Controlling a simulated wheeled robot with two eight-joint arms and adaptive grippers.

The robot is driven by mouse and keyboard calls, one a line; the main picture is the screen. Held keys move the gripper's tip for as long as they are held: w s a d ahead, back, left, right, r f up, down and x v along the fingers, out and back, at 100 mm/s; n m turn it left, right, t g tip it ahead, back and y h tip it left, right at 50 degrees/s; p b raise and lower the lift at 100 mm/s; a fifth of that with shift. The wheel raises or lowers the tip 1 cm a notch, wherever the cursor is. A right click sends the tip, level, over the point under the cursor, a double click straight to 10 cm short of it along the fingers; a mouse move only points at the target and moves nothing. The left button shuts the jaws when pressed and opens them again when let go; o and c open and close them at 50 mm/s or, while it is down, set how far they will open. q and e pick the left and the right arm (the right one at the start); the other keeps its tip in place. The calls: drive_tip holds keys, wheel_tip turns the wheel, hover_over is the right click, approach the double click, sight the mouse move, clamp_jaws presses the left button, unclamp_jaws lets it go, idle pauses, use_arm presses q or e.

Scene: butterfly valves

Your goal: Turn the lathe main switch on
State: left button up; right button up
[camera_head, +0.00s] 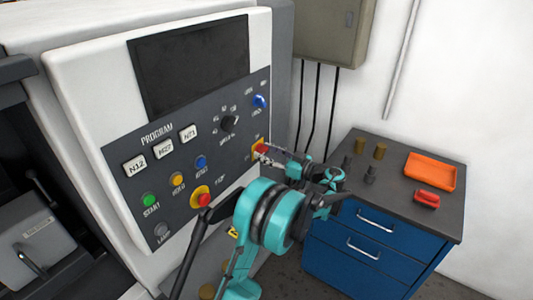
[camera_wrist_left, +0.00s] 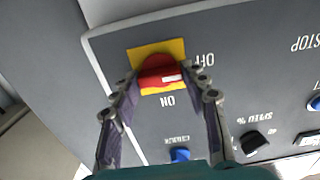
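The main switch is a red rotary knob (camera_head: 261,147) on a yellow plate at the right edge of the lathe's control panel. In the left wrist view the red knob (camera_wrist_left: 158,68) has a white mark toward its right side, on the side of the OFF label; ON is printed below. My left gripper (camera_head: 269,154) is at the switch. In the left wrist view its fingers (camera_wrist_left: 166,82) stand open on either side of the knob, with gaps visible; I cannot tell whether they touch it. My right gripper is not in view.
The panel (camera_head: 185,165) carries a red stop button (camera_head: 204,199), coloured buttons, a black dial (camera_head: 229,123) and a blue knob (camera_head: 259,101). A blue drawer cabinet (camera_head: 375,235) with an orange tray (camera_head: 431,170) stands at right. A grey wall box (camera_head: 335,30) hangs behind.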

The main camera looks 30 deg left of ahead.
use_arm(q)
drive_tip(key=c, duration=0.4)
drive_tip(key=shift+m, duration=0.4)
drive_tip(key=m, duration=0.3)
drive_tip(key=shift+m+b, duration=0.3)
drive_tip(key=m, duration=0.4)
drive_tip(key=shift+m, duration=0.3)
drive_tip(key=m, duration=0.4)
drive_tip(key=shift+w+b, duration=0.1)
drive_tip(key=shift+b, duration=0.3)
drive_tip(key=shift+m, duration=2.5)
drive_tip(key=shift+o, duration=0.2)
